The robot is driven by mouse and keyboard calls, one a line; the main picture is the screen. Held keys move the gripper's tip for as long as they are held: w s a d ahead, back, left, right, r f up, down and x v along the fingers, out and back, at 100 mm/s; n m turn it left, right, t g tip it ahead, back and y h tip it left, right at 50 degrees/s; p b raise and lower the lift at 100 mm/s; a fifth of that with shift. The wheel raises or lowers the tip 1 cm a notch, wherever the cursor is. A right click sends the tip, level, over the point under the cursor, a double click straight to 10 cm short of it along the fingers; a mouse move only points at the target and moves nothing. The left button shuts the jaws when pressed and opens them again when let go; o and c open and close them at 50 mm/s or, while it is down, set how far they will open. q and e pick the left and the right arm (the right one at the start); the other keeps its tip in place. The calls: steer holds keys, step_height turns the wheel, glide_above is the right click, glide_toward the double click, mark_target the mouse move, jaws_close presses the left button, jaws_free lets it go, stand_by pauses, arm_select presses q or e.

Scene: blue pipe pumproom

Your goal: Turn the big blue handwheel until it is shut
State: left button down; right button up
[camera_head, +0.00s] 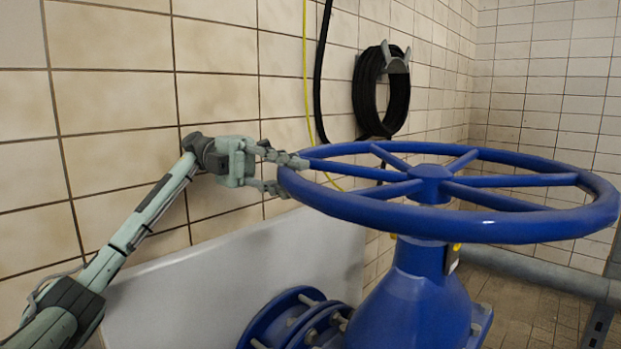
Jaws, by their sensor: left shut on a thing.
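The big blue handwheel (440,219) lies flat on top of a blue valve body (415,290). Its spokes run from a central hub to the thick rim. My left gripper (285,174) reaches in from the left and is shut on the left side of the rim. One finger lies over the top of the rim and the other is at its outer, lower side. My right gripper is not in view.
A coiled black hose (381,92) hangs on a wall hook behind the wheel. A yellow cable (306,70) runs down the tiled wall. A pale panel (235,275) stands below my left arm. A grey pipe (540,272) and metal frame are at the right.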

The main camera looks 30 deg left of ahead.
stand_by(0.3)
arm_select(q)
steer(key=c, duration=1.3)
jaws_free()
steer(key=shift+o, duration=0.2)
